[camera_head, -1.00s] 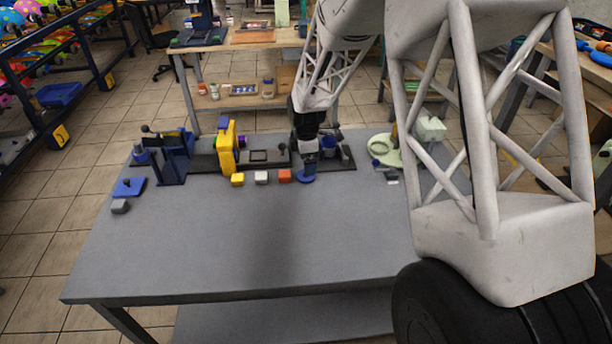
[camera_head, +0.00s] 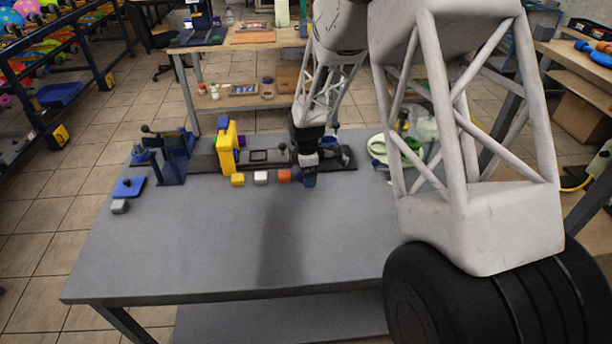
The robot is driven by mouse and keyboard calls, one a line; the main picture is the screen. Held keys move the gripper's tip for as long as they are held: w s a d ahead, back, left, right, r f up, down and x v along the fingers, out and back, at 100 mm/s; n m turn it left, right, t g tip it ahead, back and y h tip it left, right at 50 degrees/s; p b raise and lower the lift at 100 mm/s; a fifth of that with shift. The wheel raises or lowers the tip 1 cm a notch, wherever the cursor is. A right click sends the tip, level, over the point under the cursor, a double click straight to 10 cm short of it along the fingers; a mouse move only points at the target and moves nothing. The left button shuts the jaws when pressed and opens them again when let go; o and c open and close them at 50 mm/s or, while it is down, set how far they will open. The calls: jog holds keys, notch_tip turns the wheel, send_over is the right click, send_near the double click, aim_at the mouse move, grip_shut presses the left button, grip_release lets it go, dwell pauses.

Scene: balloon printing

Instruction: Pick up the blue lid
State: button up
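My gripper (camera_head: 308,172) points down at the back of the grey table, right of the orange block. A small dark blue patch (camera_head: 309,182) shows right at its fingertips. It appears to be the blue lid, mostly covered by the gripper. The fingers are small and dark here, so I cannot tell whether they are open or closed on it.
A yellow device (camera_head: 227,150) and a blue press-like stand (camera_head: 170,157) are left of the gripper. Yellow, white and orange blocks (camera_head: 284,176) line the front of the black base. A pale green round item (camera_head: 380,146) lies to the right. The table (camera_head: 225,245) is clear in front.

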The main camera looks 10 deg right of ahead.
dwell(0.4)
jog(key=c, duration=1)
jog(key=shift+r, duration=0.15)
jog(key=shift+r, duration=1.4)
jog(key=shift+s+r, duration=0.2)
jog(key=shift+r, duration=0.05)
jog(key=s, duration=0.5)
jog(key=s+d+r, duration=0.1)
jog(key=s, duration=0.4)
jog(key=s+d, duration=0.1)
jog(key=s, duration=0.4)
jog(key=shift+s+r, duration=0.2)
jog(key=shift+d, duration=0.1)
